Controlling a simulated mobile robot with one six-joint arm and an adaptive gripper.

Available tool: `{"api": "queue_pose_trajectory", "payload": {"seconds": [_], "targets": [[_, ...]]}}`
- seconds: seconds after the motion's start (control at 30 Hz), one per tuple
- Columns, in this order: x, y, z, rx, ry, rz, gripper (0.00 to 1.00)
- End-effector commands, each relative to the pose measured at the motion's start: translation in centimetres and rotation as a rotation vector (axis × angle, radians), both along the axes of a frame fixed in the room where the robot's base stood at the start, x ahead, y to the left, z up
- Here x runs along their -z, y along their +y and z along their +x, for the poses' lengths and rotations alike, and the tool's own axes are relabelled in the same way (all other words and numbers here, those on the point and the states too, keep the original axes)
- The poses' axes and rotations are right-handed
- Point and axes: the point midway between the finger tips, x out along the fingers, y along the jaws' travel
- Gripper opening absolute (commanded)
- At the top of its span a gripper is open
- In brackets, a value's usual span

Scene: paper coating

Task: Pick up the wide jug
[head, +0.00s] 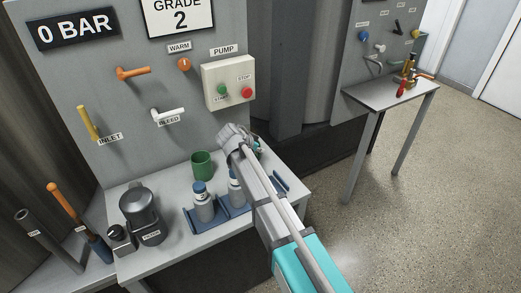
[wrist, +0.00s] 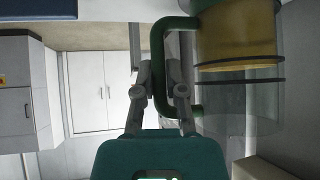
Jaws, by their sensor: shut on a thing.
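In the wrist view a wide clear jug (wrist: 240,100) fills the right side, with dark bands, a yellow section (wrist: 238,35) and a thick green handle (wrist: 157,45). My gripper (wrist: 162,75) is shut on the upright bar of this handle, with a finger on each side.
The table (head: 185,245) bears a green cup (head: 202,165), a dark jug (head: 140,205), a small dark container (head: 121,238) and bottles (head: 203,203) in a blue rack (head: 208,226). The panel (head: 215,30) with levers and a pump box (head: 229,82) stands behind. A side table (head: 385,95) stands right.

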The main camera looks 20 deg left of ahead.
Motion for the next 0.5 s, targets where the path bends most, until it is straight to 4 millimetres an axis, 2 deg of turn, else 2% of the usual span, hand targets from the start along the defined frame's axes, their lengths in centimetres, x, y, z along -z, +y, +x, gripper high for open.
{"api": "queue_pose_trajectory", "payload": {"seconds": [0.37, 0.5], "targets": [[-3.3, 0.0, -0.1, 0.0, -0.001, 0.0, 0.0], [-5.0, 0.1, -1.6, -0.001, -0.001, -0.001, 0.0]]}}
